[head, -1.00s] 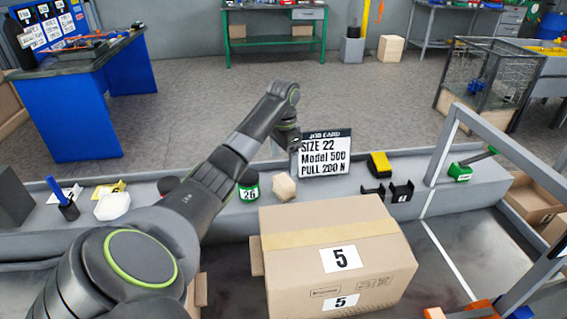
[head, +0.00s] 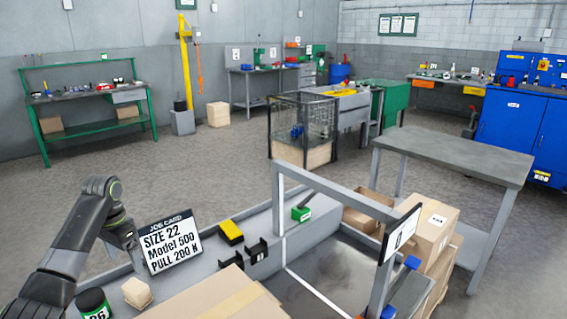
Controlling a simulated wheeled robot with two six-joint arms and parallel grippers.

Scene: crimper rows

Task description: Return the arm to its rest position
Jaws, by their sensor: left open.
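My left arm comes in at the lower left of the head view, bent at a raised joint. Its left gripper (head: 128,244) points down just left of the job card (head: 171,242), which reads SIZE 22, Model 500, PULL 200 N. The gripper is open, and I see nothing held in it. Its fingertips are small and partly hidden near the card's edge. My right gripper is not in view.
Near the arm are a dark green-banded can (head: 93,303), a beige block (head: 137,292), a yellow-and-black item (head: 230,232), black brackets (head: 257,250) and a cardboard box (head: 225,297). A grey frame (head: 330,185) rises at right. Open floor lies beyond.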

